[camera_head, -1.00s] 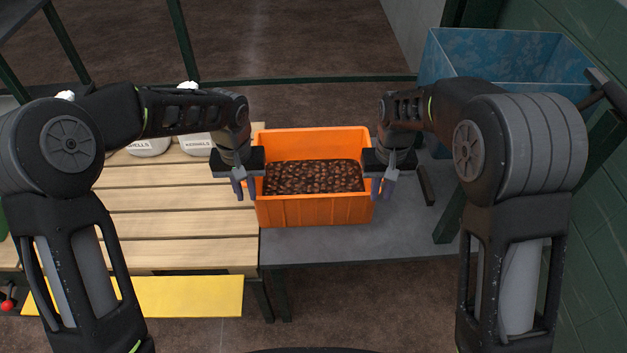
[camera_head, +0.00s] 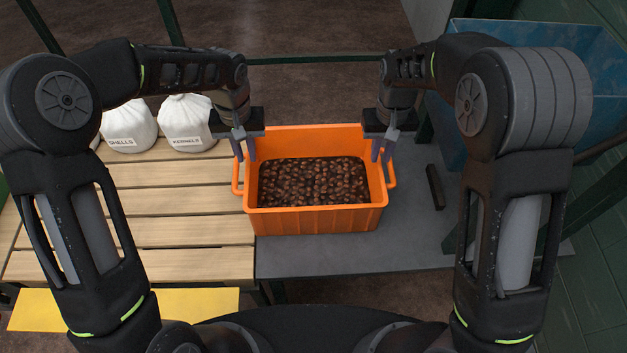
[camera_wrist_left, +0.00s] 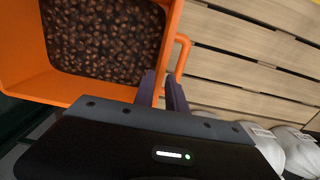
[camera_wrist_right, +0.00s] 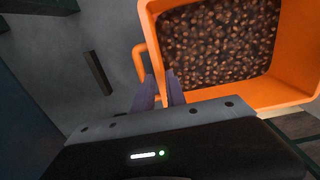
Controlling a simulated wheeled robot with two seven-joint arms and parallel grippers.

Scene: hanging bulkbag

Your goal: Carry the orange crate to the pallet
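The orange crate (camera_head: 315,221), filled with brown nuts, stands upright on a grey bench (camera_head: 410,245), beside the slatted wooden pallet (camera_head: 180,230). Its loop handles stick out left (camera_head: 237,180) and right (camera_head: 391,175). My left gripper (camera_head: 244,148) is at the crate's left side, above and behind the handle, fingers apart. In the left wrist view its fingers (camera_wrist_left: 161,92) are near one end of the handle. My right gripper (camera_head: 382,149) is at the right side, fingers apart. In the right wrist view its fingers (camera_wrist_right: 160,90) are near the handle's end. Contact with the handles is unclear.
Two white bags, marked shells (camera_head: 129,128) and kernels (camera_head: 187,122), stand at the back of the pallet. A blue bin (camera_head: 540,70) is at the back right. A dark bar (camera_head: 435,187) lies on the bench. The front slats are clear.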

